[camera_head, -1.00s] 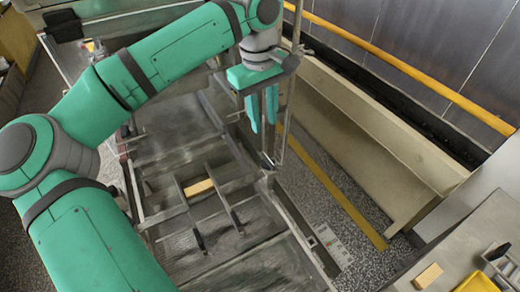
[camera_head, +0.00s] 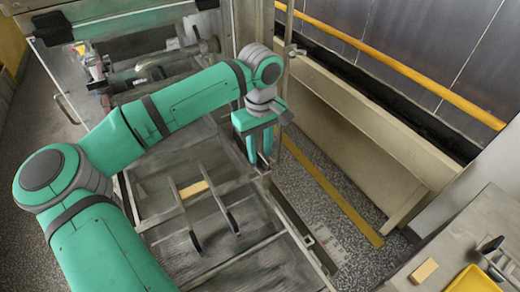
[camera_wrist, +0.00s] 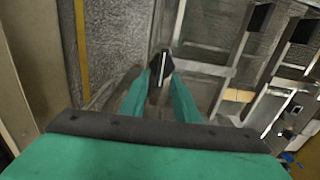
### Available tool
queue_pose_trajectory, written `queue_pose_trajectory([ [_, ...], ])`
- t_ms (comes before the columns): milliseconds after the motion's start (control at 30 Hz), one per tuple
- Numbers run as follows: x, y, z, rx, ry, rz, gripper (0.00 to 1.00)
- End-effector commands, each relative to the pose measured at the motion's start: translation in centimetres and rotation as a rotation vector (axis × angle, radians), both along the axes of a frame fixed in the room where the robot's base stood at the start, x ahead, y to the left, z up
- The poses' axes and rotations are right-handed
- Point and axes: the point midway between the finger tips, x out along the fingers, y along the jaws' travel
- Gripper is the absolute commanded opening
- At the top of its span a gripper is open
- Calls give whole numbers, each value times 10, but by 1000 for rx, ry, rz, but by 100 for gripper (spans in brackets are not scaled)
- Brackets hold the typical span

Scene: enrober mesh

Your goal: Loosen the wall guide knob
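A dark knob (camera_wrist: 161,66) with a pale strip along its middle shows in the wrist view, at the tips of my fingers. I take it for the wall guide knob. My gripper (camera_head: 259,158) points down at the right edge of the mesh conveyor (camera_head: 165,235) in the head view. Its two green fingers stand apart, one on each side of the knob (camera_wrist: 160,84) in the wrist view. I cannot tell whether they touch it. In the head view the fingers mostly hide the knob.
Two guide rails (camera_head: 182,205) cross the conveyor, with a tan block (camera_head: 196,189) between them. An upright post stands close behind my gripper. A table at the lower right holds another tan block (camera_head: 425,270) and a yellow tray (camera_head: 472,281).

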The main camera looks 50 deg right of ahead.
Motion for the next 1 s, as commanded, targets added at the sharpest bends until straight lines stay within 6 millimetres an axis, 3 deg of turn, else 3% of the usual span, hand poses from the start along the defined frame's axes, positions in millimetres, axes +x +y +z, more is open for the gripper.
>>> queue_pose_trajectory([
  [267,0,0,-2,0,0,0,28],
  [300,0,0,-2,0,0,0,26],
  [400,0,0,-2,0,0,0,2],
  [433,0,0,-2,0,0,0,0],
  [767,0,0,-2,0,-1,21,0],
  [1000,1,2,-1,-2,-3,133,0],
])
